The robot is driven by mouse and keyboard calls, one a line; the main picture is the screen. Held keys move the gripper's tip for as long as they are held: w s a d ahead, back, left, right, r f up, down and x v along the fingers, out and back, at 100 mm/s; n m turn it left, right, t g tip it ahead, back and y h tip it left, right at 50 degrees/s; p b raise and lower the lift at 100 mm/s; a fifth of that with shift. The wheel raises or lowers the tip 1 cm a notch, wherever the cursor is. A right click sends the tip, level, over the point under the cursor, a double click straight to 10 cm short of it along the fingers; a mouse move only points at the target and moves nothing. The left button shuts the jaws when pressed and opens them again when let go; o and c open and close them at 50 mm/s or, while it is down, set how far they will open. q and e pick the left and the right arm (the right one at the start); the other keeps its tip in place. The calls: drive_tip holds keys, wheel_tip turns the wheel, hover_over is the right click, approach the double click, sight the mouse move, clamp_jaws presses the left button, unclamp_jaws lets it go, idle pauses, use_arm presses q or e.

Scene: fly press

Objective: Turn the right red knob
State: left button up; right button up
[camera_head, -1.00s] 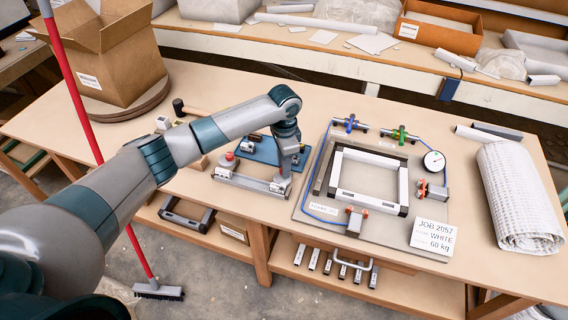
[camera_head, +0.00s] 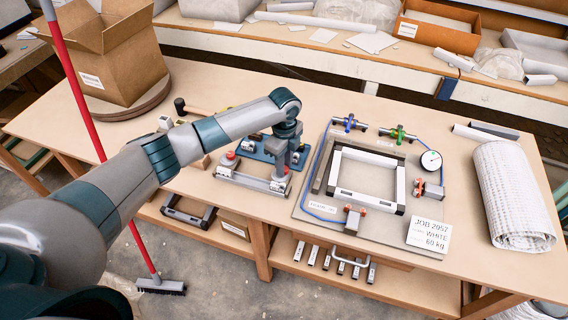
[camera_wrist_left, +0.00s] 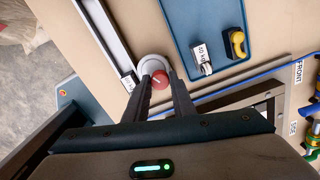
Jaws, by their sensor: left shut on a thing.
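The left red knob (camera_head: 230,157) stands on its grey base at the left end of a light-coloured metal bar unit (camera_head: 248,180) on the bench. My left gripper (camera_head: 280,178) points down at the right end of that bar unit and hides most of what is there in the head view. In the left wrist view, a red knob (camera_wrist_left: 160,79) with a pale mark sits on a round white-grey base (camera_wrist_left: 152,66). My left gripper's two fingers (camera_wrist_left: 161,84) are shut on this knob, one on each side. My right gripper is in neither view.
A blue tray (camera_head: 256,150) lies just behind the bar unit. To the right, a white frame (camera_head: 340,183) sits on a grey board with clamps, a blue hose and a dial gauge (camera_head: 431,161). A job card (camera_head: 430,234) and a mesh roll (camera_head: 513,197) lie further right.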

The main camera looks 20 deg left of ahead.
use_arm(q)
drive_tip(key=m, duration=0.2)
drive_tip(key=shift+d+m, duration=0.1)
drive_tip(key=shift+m, duration=1.8)
drive_tip(key=o, duration=1.1)
drive_tip(key=shift+c, duration=0.2)
wheel_tip(320, 180, up, 17)
drive_tip(key=b, duration=0.4)
drive_tip(key=shift+r, duration=0.2)
